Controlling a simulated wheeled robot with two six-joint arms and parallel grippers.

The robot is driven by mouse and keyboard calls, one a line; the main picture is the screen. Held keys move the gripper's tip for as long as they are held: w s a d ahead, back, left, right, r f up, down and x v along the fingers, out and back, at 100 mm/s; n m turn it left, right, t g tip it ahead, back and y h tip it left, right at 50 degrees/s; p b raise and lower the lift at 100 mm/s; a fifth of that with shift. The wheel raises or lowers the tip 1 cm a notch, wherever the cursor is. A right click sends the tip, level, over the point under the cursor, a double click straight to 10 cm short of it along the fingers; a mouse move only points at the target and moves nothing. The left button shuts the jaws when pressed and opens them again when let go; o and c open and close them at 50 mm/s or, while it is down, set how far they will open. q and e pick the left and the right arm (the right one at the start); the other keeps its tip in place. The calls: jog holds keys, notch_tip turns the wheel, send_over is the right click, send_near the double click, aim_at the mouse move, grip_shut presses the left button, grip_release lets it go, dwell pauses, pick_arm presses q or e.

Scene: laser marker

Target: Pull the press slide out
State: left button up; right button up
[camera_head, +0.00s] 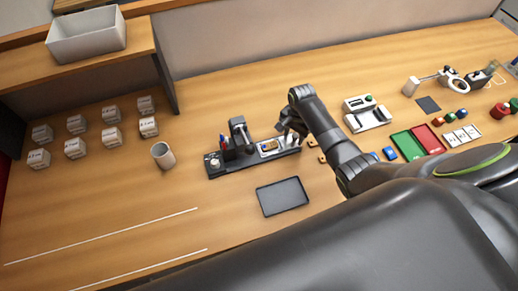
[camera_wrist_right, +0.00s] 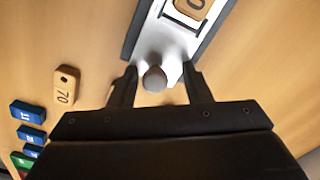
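The press (camera_head: 238,137) stands on a dark base on the table, with its slide (camera_head: 268,147) reaching out to the right. In the right wrist view the pale slide (camera_wrist_right: 170,40) carries a wooden tag (camera_wrist_right: 191,8) and ends in a round grey knob (camera_wrist_right: 155,78). My right gripper (camera_head: 287,131) is at the slide's outer end. In the right wrist view the right gripper (camera_wrist_right: 161,72) is open, one finger on each side of the knob, with gaps visible. My left gripper is not in view.
A dark tray (camera_head: 282,197) lies in front of the press, and a cup (camera_head: 163,155) stands to its left. A white device (camera_head: 367,115) and green and red trays (camera_head: 407,145) are to the right. A loose wooden tag (camera_wrist_right: 66,85) and blue tags (camera_wrist_right: 28,113) lie near the gripper.

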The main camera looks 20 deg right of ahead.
jog(key=shift+s+f, duration=0.4)
jog(key=shift+s, duration=0.1)
jog(key=shift+d+r, duration=0.1)
jog(key=shift+r, duration=0.05)
jog(key=shift+w+d+r+p, duration=0.15)
jog(key=shift+r+p, duration=0.1)
jog(key=shift+r, duration=1.55)
jog(key=shift+w+a+r+p, duration=0.15)
jog(key=shift+r+p, duration=0.1)
jog(key=shift+r, duration=1.5)
jog(key=shift+d, duration=0.1)
